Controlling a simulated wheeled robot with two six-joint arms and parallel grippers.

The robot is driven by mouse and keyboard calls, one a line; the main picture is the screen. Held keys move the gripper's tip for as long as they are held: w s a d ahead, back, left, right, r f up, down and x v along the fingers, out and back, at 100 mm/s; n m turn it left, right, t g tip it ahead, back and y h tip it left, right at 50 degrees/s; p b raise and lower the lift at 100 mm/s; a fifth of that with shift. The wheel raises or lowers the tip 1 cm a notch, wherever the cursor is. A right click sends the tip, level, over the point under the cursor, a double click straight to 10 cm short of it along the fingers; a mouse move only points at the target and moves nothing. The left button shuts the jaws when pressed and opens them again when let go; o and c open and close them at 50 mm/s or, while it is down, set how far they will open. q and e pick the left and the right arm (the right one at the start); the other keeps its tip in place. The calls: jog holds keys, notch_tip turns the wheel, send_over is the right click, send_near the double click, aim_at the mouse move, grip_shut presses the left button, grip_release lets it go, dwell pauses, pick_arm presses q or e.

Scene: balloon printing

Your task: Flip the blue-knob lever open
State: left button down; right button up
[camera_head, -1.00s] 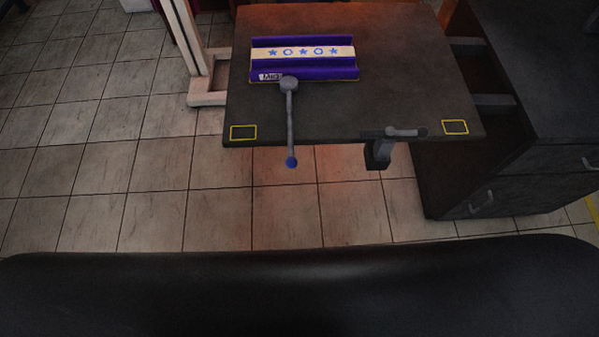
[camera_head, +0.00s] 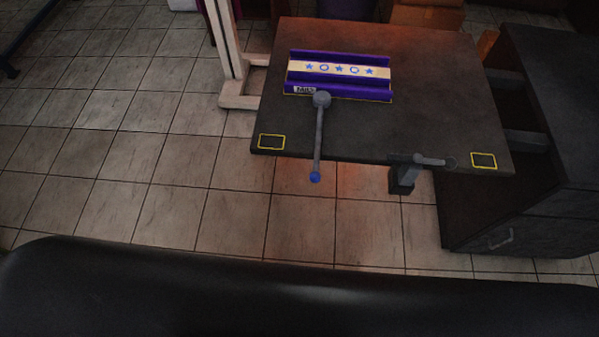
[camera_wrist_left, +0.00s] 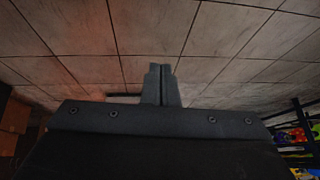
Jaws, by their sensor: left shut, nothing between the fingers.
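The lever (camera_head: 319,137) is a grey rod with a round grey pivot at its upper end. Its blue knob (camera_head: 315,177) hangs past the front edge of the dark table (camera_head: 430,115). The pivot sits at the front of a purple block (camera_head: 340,88) with a cream band of blue stars and circles. My left gripper (camera_wrist_left: 161,72) shows only in the left wrist view, with its fingers together and empty over tiled floor. The lever is not in that view. Neither gripper shows in the head view.
A grey clamp (camera_head: 402,176) sits at the table's front edge. A dark drawer cabinet (camera_head: 540,200) stands at the right, and a pale stand (camera_head: 240,95) at the left. Two yellow-outlined squares mark the table's front corners. Tiled floor lies open in front and to the left.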

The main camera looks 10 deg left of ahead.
pick_arm(q)
jog(key=w+d+r+m+t+h+p, duration=0.3)
jog(key=w+r+t+h, duration=0.5)
jog(key=w+r, duration=1.5)
jog(key=d+r+m+g+h, duration=0.1)
jog(key=d+r+m+h, duration=0.65)
jog(key=r, duration=0.55)
jog(key=s+d+r+m+g+h, duration=0.1)
jog(key=s+d+r+m+g, duration=0.1)
jog(key=g, duration=0.3)
jog(key=s+d+r+m+g+p, duration=0.1)
jog(key=s+d+r+m+g, duration=0.1)
jog(key=g, duration=0.4)
notch_tip(320, 180, up, 3)
jog(key=s+m, duration=0.1)
jog(key=m, duration=0.1)
jog(key=shift+s+d+m+h, duration=0.15)
jog(key=shift+d+m+h, duration=0.2)
jog(key=shift+f, duration=0.1)
jog(key=p+x, duration=0.2)
jog(key=x, duration=1.2)
jog(key=shift+p, duration=0.4)
